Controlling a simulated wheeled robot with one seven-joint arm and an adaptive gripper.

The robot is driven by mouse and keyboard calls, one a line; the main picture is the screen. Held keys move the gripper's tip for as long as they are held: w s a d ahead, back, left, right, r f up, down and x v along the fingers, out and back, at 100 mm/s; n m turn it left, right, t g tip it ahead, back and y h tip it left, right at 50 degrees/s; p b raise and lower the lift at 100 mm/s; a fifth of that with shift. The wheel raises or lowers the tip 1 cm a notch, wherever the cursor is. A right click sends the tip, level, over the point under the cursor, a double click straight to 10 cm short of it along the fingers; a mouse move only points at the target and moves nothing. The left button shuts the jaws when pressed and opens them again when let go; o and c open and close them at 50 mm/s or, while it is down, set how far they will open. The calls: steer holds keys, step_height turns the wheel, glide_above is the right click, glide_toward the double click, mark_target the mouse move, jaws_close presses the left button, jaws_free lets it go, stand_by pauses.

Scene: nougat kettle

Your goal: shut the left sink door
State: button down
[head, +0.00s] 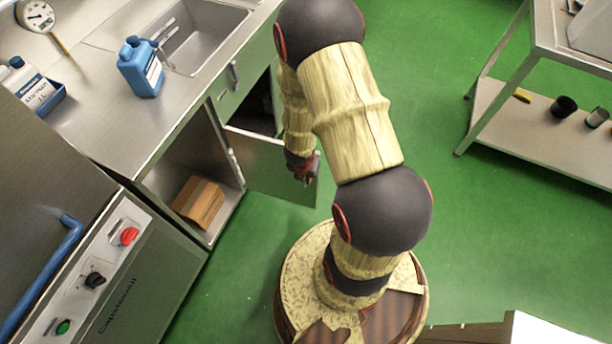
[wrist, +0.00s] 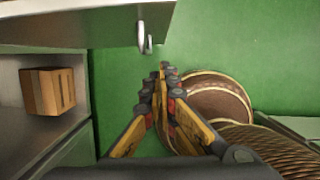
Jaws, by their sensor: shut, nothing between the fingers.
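The left sink door (head: 265,168) is a grey metal panel standing wide open, swung out from the cabinet front over the green floor. In the wrist view the door (wrist: 75,30) crosses the upper left, with a small metal handle (wrist: 145,38) close to its free end. My gripper (head: 304,170) is at the free end of the door in the head view. In the wrist view my gripper (wrist: 165,72) is shut and empty, its fingertips just below the handle in the picture. I cannot tell whether they touch the door. My arm hides part of the area beside the door.
A cardboard box (head: 198,202) sits inside the open cabinet. A blue bottle (head: 141,67) stands on the counter beside the sink (head: 205,38). A control panel with a red knob (head: 129,236) is at lower left. A metal shelf table (head: 545,125) stands at right; green floor lies clear between.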

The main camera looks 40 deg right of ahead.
steer(key=w+d+f+b, duration=0.1)
steer(key=w+d+f, duration=0.1)
steer(key=d+f, duration=0.1)
steer(key=shift+w+d+f, duration=0.15)
steer(key=shift+d+f, duration=0.05)
steer(key=shift+d, duration=0.5)
